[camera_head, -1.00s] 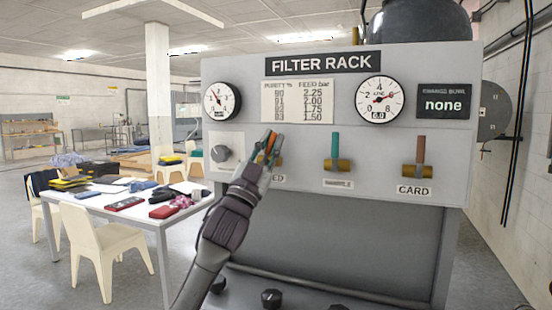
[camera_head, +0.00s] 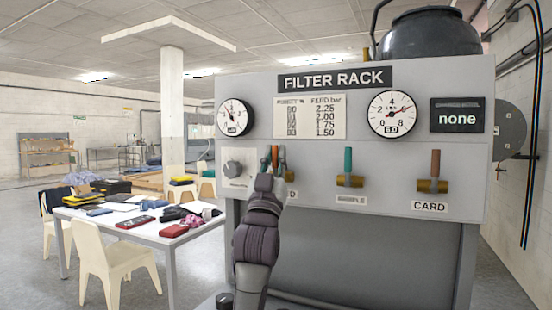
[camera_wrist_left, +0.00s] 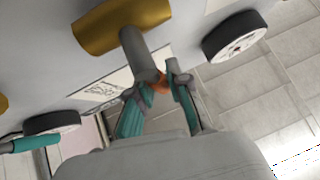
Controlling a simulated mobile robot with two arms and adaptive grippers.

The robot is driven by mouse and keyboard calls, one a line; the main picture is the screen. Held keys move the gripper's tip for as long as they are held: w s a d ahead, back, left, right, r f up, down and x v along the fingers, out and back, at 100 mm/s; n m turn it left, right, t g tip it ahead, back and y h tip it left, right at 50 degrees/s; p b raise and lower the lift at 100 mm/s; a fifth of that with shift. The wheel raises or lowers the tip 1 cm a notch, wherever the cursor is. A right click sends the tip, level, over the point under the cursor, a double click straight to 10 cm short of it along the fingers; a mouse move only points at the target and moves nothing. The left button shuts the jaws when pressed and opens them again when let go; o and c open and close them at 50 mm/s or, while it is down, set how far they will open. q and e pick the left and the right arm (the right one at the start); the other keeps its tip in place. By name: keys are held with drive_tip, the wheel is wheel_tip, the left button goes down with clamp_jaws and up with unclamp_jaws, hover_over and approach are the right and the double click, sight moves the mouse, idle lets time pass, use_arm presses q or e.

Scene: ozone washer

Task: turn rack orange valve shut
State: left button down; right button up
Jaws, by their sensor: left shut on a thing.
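The orange valve's lever (camera_head: 275,155) stands about upright at the left of the row of valves on the filter rack (camera_head: 330,190). My left gripper (camera_head: 274,162) is shut on this lever, with teal fingers on either side of it. In the left wrist view, the orange part (camera_wrist_left: 160,84) shows between the fingertips, below a grey stem and a brass valve body (camera_wrist_left: 122,24). The gripper hides much of the valve and its label in the head view. My right gripper is not in view.
A teal-handled valve (camera_head: 349,162) and a brown-handled valve (camera_head: 434,168) stand to the right, both upright. A grey knob (camera_head: 234,169) is close on the left. Gauges (camera_head: 392,113) sit above. A cluttered white table (camera_head: 170,240) and chairs stand left of the rack.

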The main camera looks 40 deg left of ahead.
use_arm(q)
drive_tip(key=c, duration=1.1)
unclamp_jaws()
drive_tip(key=v, duration=1.2)
drive_tip(key=shift+f, duration=0.1)
